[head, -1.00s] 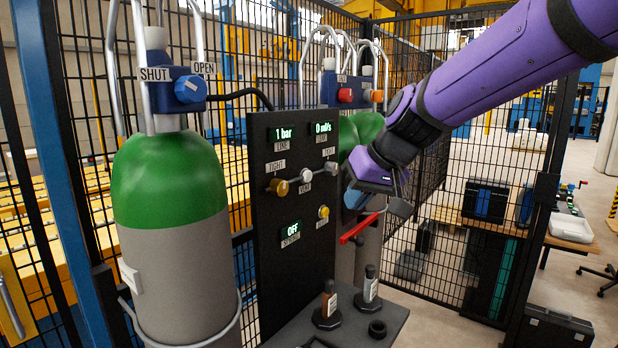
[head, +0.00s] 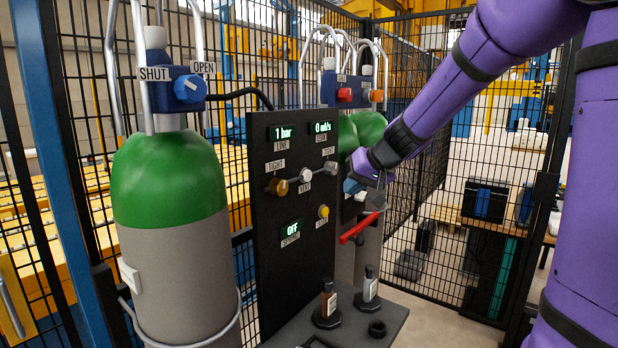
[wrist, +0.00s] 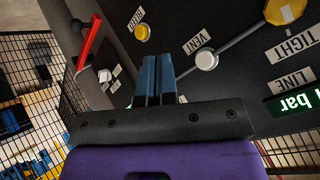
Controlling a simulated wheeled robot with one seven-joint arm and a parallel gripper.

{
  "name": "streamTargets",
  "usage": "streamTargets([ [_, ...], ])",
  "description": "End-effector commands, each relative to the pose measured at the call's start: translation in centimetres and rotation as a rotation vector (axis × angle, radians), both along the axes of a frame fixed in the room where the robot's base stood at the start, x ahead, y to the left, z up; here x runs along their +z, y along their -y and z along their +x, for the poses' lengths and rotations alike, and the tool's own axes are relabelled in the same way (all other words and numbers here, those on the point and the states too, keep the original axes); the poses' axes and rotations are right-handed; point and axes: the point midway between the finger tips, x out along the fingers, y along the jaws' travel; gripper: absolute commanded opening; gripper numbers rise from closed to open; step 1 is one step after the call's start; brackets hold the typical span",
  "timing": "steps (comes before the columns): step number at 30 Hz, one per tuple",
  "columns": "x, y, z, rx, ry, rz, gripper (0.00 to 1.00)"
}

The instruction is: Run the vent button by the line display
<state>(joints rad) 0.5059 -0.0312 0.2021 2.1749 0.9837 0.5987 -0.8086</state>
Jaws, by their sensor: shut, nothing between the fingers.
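The vent button is a small round white knob (head: 306,174) on the black panel (head: 270,205), with a VENT label just under it. It also shows in the wrist view (wrist: 206,60), up and right of my fingertips. The line display (head: 282,133) reads 1 bar in green, above and left of the button; the wrist view shows it (wrist: 297,105) at the right edge. My gripper (head: 351,187) is in front of the panel, to the right of the button. In the wrist view its two blue fingers (wrist: 158,62) are shut together, empty and apart from the button.
A brass knob (head: 278,186) sits left of the button; a yellow button (head: 323,211) is lower right. A red lever (head: 360,228) juts out below my gripper. Small bottles (head: 329,302) stand on the shelf below. A green-topped cylinder (head: 168,185) is left.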

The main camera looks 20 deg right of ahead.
Motion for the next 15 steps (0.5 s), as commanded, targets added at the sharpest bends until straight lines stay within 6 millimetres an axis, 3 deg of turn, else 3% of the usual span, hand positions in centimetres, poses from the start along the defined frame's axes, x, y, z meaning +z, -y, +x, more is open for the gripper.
streamTargets([
  [7,0.0,-0.6,0.9,0.003,-0.001,-0.002,0.0],
  [15,0.0,-2.2,3.8,0.003,-0.002,0.0,0.0],
])
